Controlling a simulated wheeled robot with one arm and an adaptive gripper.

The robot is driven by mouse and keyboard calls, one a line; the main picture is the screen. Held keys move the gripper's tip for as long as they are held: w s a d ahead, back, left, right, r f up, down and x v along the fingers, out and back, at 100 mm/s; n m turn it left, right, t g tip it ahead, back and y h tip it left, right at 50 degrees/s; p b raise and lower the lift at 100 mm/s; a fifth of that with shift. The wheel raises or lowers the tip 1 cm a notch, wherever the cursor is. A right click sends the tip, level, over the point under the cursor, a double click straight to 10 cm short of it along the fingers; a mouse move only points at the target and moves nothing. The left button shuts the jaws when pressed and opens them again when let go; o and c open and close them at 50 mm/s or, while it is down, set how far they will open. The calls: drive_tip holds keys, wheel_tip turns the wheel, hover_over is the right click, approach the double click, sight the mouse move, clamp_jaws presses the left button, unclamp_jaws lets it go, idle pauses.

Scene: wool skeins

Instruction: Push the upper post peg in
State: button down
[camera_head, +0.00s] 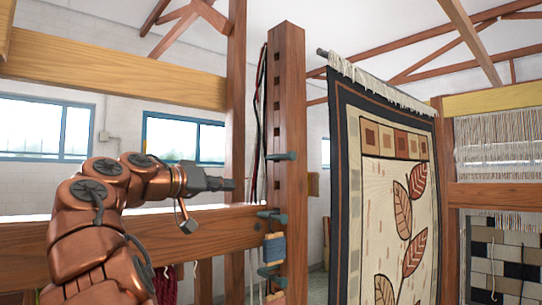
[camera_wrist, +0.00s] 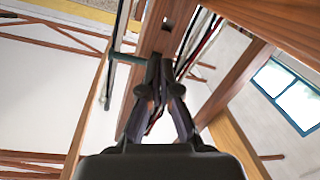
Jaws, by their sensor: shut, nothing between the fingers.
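The wooden post (camera_head: 289,110) stands upright in the middle of the head view, with a column of dark square holes. The upper post peg (camera_head: 281,156) is a teal-grey bar that sticks out sideways at the post. In the wrist view the peg (camera_wrist: 127,58) shows just left of my fingertips, against the post (camera_wrist: 152,38). My gripper (camera_head: 231,184) is shut and empty, left of the post and a little lower than the peg in the head view. In the wrist view the shut fingertips (camera_wrist: 160,58) overlap the post; I cannot tell if they touch it.
More teal pegs (camera_head: 271,216) sit lower on the post, with blue and tan yarn spools (camera_head: 273,247) beside them. Dark and red cords (camera_head: 256,125) hang along the post's left side. A horizontal beam (camera_head: 215,230) runs below my gripper. A leaf-patterned rug (camera_head: 390,190) hangs at right.

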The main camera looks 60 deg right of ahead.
wheel_tip(320, 180, up, 7)
drive_tip(key=m+g+h, duration=0.2)
drive_tip(key=m, duration=0.3)
drive_tip(key=m+g+p, duration=0.1)
approach(279, 156)
drive_tip(key=s+d+r, duration=0.1)
drive_tip(key=d+r, duration=0.3)
drive_tip(key=shift+s+d+f+h, duration=0.15)
drive_tip(key=shift+s+d+f, duration=0.1)
drive_tip(key=shift+d+f, duration=0.3)
drive_tip(key=shift+s+d+f+h, duration=0.15)
drive_tip(key=shift+s+d+f, duration=0.2)
drive_tip(key=shift+d, duration=0.35)
drive_tip(key=shift+s+d+f, duration=0.1)
drive_tip(key=shift+s+d, duration=0.1)
drive_tip(key=shift+d, duration=0.7)
drive_tip(key=shift+s+d+f, duration=0.1)
drive_tip(key=shift+s+d, duration=0.15)
drive_tip(key=shift+d, duration=0.65)
